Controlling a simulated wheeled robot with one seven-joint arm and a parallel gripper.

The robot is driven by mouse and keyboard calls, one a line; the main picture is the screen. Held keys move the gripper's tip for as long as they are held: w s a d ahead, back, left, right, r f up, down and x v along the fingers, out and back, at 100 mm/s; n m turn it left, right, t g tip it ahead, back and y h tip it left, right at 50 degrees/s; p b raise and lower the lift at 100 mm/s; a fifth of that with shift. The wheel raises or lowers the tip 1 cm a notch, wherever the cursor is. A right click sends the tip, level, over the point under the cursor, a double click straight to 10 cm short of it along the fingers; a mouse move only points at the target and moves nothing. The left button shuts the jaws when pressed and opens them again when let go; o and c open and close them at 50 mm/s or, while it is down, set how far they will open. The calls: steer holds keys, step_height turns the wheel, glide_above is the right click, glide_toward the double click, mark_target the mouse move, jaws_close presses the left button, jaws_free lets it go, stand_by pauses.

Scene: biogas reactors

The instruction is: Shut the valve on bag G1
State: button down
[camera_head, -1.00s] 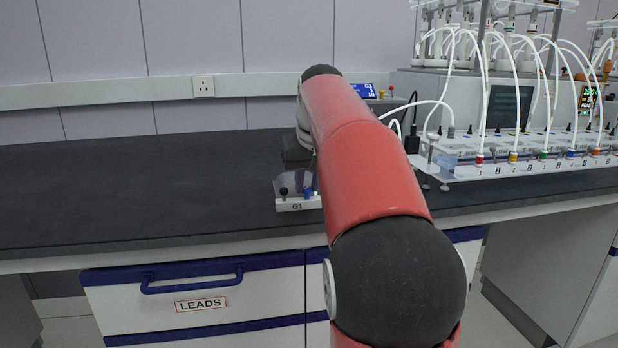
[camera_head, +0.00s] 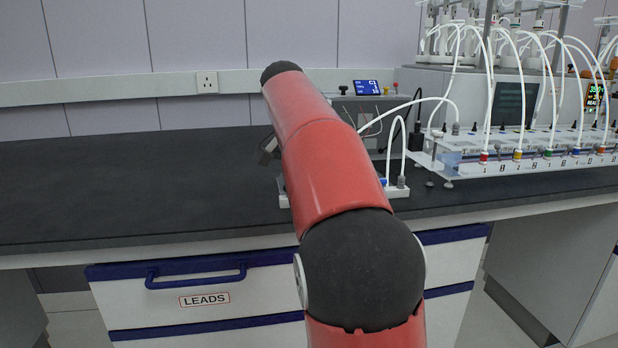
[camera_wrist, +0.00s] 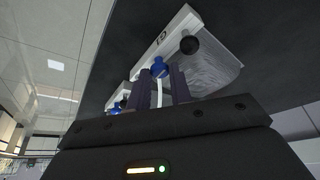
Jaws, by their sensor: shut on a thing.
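Bag G1 is a grey translucent bag (camera_wrist: 218,72) in a white holder (camera_wrist: 165,38) marked G1, with a black knob (camera_wrist: 189,45) and a blue valve (camera_wrist: 160,66). My gripper (camera_wrist: 162,76) has its two dark fingers at either side of the blue valve, shut on it. A white tube runs down between the fingers. How far the valve is turned I cannot tell. In the head view my red arm hides the gripper and most of the holder; only its left end (camera_head: 283,192) shows.
A second white holder with a blue part (camera_wrist: 118,106) stands beside G1. A tube rack (camera_head: 520,160) with coloured fittings and white tubes stands to the right. A grey box with a blue display (camera_head: 367,87) is behind. The dark bench (camera_head: 120,190) is clear at left.

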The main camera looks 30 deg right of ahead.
steer(key=shift+m, duration=0.5)
steer(key=c, duration=1.3)
jaws_free()
steer(key=shift+o, duration=0.2)
steer(key=v, duration=0.7)
steer(key=shift+r, duration=0.4)
steer(key=shift+a, duration=0.1)
